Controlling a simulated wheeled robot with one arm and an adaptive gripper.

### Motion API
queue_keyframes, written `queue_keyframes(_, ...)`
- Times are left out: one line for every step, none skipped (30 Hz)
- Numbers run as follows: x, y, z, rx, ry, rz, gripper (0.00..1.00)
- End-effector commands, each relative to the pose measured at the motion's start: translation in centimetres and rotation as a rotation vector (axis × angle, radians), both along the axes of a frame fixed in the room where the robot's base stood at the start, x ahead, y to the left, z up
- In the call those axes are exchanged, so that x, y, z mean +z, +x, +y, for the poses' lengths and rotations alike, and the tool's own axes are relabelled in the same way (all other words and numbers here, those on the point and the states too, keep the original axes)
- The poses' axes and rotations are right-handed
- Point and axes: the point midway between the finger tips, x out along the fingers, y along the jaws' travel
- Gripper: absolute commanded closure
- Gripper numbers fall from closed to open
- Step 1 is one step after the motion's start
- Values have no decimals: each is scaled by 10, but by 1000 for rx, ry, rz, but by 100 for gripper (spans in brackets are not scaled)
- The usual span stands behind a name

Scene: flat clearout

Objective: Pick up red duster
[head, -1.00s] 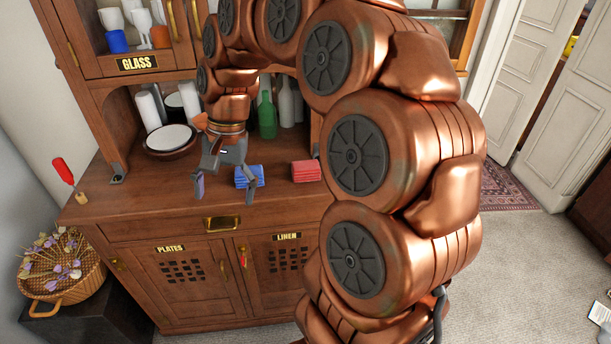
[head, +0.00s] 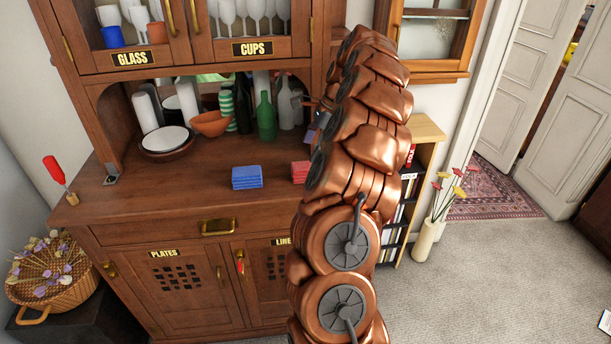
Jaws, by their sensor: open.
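The red duster (head: 300,171) is a small folded red stack on the wooden counter of the cabinet. Its right side is close to or behind my arm in the picture. A similar folded blue stack (head: 247,177) lies to its left. My gripper (head: 309,122) shows only in part at the arm's left edge, above and a little right of the red duster in the picture. The rest of it is hidden by my arm. It is apart from the duster, and I see nothing held.
A bookshelf (head: 425,140) and a vase of flowers (head: 426,238) stand right of my arm.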

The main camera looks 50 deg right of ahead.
Motion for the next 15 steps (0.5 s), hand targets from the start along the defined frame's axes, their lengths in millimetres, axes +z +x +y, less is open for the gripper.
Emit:
queue_keyframes(-4,-2,-6,-22,3,4,14)
queue_keyframes(-5,-3,-9,-33,3,6,14)
queue_keyframes(-6,-4,-11,-42,5,9,14)
queue_keyframes(-7,-4,-12,-46,6,9,14)
queue_keyframes(-8,-4,-12,-49,6,10,14)
queue_keyframes(-9,-4,-12,-51,6,10,14)
queue_keyframes(-10,-3,-11,-51,6,10,14)
queue_keyframes(-12,-2,-11,-51,5,9,14)
queue_keyframes(-15,-1,-10,-50,4,9,14)
queue_keyframes(-17,-1,-9,-50,4,9,14)
queue_keyframes(-19,-1,-8,-50,5,10,14)
queue_keyframes(-22,0,-7,-48,7,11,14)
queue_keyframes(-25,0,-6,-48,7,11,14)
queue_keyframes(-26,1,-5,-48,7,11,14)
queue_keyframes(-28,1,-4,-47,6,10,14)
